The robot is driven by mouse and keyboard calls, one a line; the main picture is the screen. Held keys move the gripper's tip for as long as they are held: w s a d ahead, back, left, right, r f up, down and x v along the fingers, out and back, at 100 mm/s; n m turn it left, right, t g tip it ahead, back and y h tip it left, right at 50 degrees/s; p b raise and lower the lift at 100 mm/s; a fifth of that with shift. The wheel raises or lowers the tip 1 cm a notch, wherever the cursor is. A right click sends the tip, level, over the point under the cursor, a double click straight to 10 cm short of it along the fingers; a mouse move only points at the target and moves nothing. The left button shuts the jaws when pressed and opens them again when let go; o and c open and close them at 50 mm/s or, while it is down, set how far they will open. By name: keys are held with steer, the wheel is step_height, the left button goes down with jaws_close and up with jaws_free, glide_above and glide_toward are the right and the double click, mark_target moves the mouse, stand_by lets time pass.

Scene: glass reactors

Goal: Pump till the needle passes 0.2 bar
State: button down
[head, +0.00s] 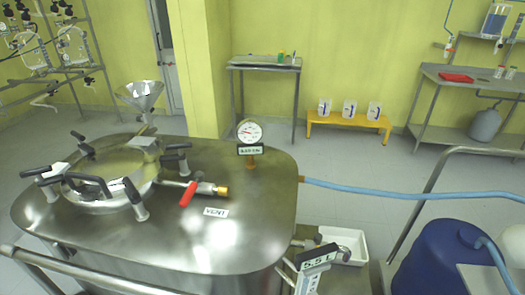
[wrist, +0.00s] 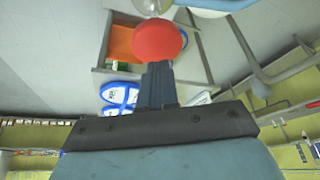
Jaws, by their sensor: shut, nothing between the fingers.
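The round white gauge (head: 249,132) stands on a brass stem on the steel vessel lid (head: 245,200), above a small label. Its dial is too small for me to read the needle. In the wrist view, my gripper (wrist: 157,70) is shut and empty. A red ball knob (wrist: 157,40) lies straight in front of its fingertips. I cannot tell whether they touch. The knob's stem is mostly hidden, and no such knob shows in the head view. My gripper is not in the head view.
A red-handled valve (head: 190,192) lies on the lid beside the VENT label (head: 215,212). A blue hose (head: 400,192) runs right from the vessel. A blue drum (head: 435,262) and a metal rail (head: 430,185) stand at the right. Open floor lies behind.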

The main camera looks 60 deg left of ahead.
step_height(320, 180, up, 6)
stand_by(0.6)
stand_by(0.4)
steer(key=s+d+r, duration=0.1)
steer(key=s+r, duration=0.4)
steer(key=s, duration=0.5)
steer(key=s+r+y, duration=0.1)
steer(key=s+r, duration=0.4)
steer(key=s, duration=0.5)
steer(key=s+d+r, duration=0.1)
steer(key=s+r, duration=0.4)
steer(key=s, duration=0.5)
steer(key=s+a+f, duration=0.1)
steer(key=s+f, duration=0.2)
steer(key=s, duration=0.8)
steer(key=s+a+f, duration=0.1)
steer(key=s+f, duration=0.2)
steer(key=s, duration=0.8)
steer(key=s+f+n+t, duration=0.1)
steer(key=s+f, duration=0.2)
steer(key=s, duration=0.8)
steer(key=shift+s+a+h, duration=0.15)
steer(key=shift+a+h, duration=0.15)
steer(key=shift+a, duration=0.1)
